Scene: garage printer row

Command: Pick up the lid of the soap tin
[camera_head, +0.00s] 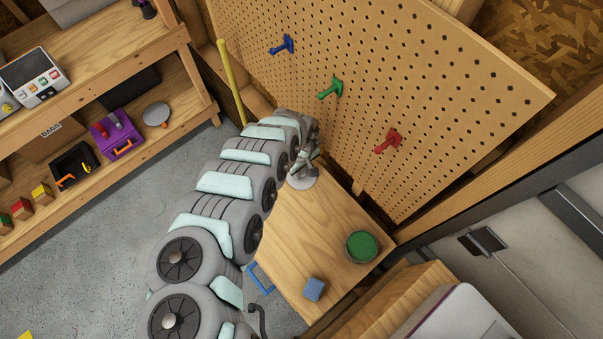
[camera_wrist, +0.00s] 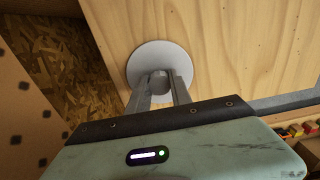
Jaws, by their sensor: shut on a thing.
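The lid (camera_wrist: 158,54) is a pale grey-white round disc with a short knob (camera_wrist: 159,79) at its middle. In the wrist view, my gripper (camera_wrist: 159,88) is shut on the knob, one finger on each side. In the head view, the lid (camera_head: 303,184) shows partly below my gripper (camera_head: 302,168), at the far left end of the wooden table. I cannot tell whether the lid touches the tabletop. An open round tin with a green inside (camera_head: 361,246) stands apart on the table, near its right corner.
A blue block (camera_head: 315,289) lies near the table's front edge. A pegboard (camera_head: 390,90) with blue, green and red hooks rises behind the table. A shelf (camera_head: 100,75) with boxes stands at left. The tabletop's middle is clear.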

